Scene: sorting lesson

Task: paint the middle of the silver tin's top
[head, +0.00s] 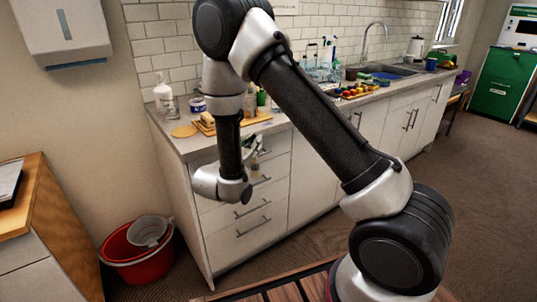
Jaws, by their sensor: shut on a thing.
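My arm reaches over the front of the counter at the left, with its wrist hanging low before the drawers. My gripper (254,153) shows only in part, small and dark, just beyond the wrist and in front of the top drawer. It is shut on a small pale thing (256,169), too small and covered to name. I cannot make out a silver tin for sure; my arm hides part of the counter top.
The counter (187,143) holds a round tan mat (184,131), a blue-and-white tub (198,105), a white bottle (162,92) and a wooden board (254,125). A red tub (140,265) with a grey bucket (148,232) stands on the floor.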

